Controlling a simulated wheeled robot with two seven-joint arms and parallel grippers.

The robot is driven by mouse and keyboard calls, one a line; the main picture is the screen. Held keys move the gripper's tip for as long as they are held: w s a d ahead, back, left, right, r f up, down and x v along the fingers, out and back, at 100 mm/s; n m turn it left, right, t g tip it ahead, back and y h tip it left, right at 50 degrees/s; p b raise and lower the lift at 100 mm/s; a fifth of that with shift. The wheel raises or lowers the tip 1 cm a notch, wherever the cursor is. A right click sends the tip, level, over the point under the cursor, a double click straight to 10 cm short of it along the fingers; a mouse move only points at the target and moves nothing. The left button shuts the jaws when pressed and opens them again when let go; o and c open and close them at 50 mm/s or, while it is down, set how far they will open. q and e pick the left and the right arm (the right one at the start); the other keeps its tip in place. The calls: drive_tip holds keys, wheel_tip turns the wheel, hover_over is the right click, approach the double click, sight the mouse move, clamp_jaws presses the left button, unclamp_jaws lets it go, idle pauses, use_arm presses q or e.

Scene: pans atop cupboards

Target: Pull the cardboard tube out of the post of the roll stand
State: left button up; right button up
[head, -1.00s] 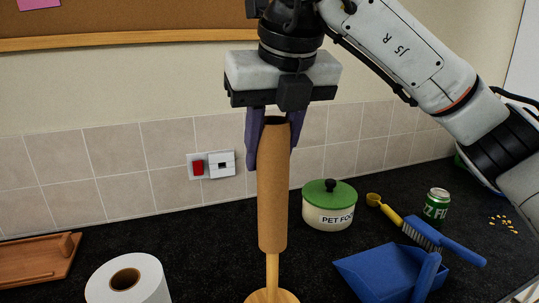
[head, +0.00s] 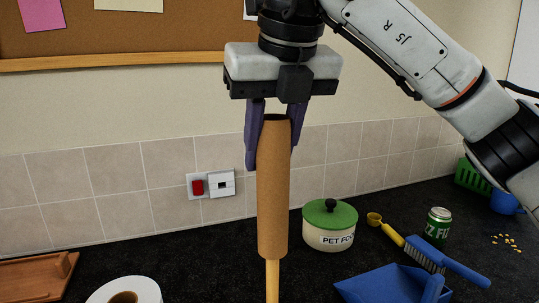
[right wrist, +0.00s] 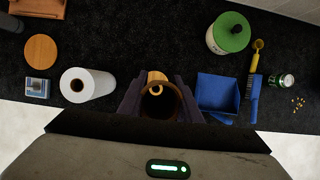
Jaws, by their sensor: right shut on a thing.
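The brown cardboard tube (head: 273,195) stands upright in the head view. The thin wooden post (head: 272,281) of the roll stand comes out below the tube's lower end; how far it reaches up inside is hidden. The stand's base is below the head picture's edge. My right gripper (head: 273,150) points down and is shut on the upper part of the tube, one purple finger on each side. In the right wrist view I look down into the tube's open top (right wrist: 158,110) between the fingers. My left gripper is not in view.
A white paper roll (head: 99,292) stands to the left, a wooden tray (head: 30,277) beyond it. To the right are a pet food pot (head: 329,226), a blue dustpan (head: 385,287), a brush (head: 445,259) and a green can (head: 438,226). The tiled wall (head: 110,185) stands behind.

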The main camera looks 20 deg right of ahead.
sight(270, 124)
drive_tip(key=shift+r, duration=1.8)
drive_tip(key=shift+r, duration=1.5)
drive_tip(key=shift+r, duration=1.6)
drive_tip(key=shift+r, duration=1.4)
